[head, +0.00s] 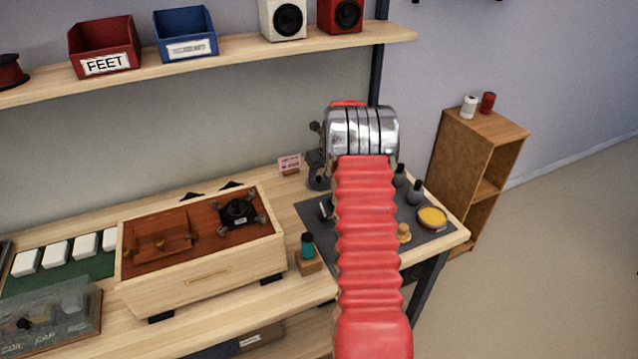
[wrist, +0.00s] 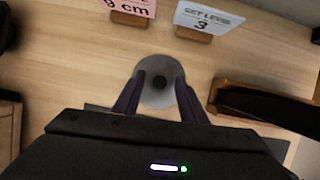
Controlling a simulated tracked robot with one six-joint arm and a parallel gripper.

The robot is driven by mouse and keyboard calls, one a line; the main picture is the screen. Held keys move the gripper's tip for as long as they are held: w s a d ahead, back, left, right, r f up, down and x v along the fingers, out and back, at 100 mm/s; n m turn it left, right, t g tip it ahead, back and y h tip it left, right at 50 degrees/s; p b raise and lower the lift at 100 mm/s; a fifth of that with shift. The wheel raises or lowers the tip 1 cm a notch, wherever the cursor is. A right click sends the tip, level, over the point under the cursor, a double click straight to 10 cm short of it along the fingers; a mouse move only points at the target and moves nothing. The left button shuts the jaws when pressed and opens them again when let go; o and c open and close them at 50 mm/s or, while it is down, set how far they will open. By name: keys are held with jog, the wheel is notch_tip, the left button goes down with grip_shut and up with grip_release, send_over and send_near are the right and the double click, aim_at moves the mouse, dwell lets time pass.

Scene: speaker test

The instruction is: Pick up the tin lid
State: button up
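A round grey disc with a dark knob at its centre (wrist: 158,97), which looks like the tin lid, lies on the wooden bench in the wrist view. My gripper (wrist: 160,80) is above it with its two dark fingers spread, one on each side of the knob. The fingers overlap the disc's left and right edges in the picture; I cannot tell whether they touch it. In the head view my red arm hides the gripper, and I cannot make out the lid there.
A pink card (wrist: 131,8) and a white card (wrist: 207,18) stand just beyond the disc. A dark bar with a wooden edge (wrist: 270,106) is close on the right. A dark mat (head: 430,246) holds a yellow-filled round tin (head: 432,217) and bottles. A wooden box (head: 205,282) stands left.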

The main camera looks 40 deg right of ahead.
jog(key=shift+c, duration=0.2)
dwell(0.3)
grip_shut()
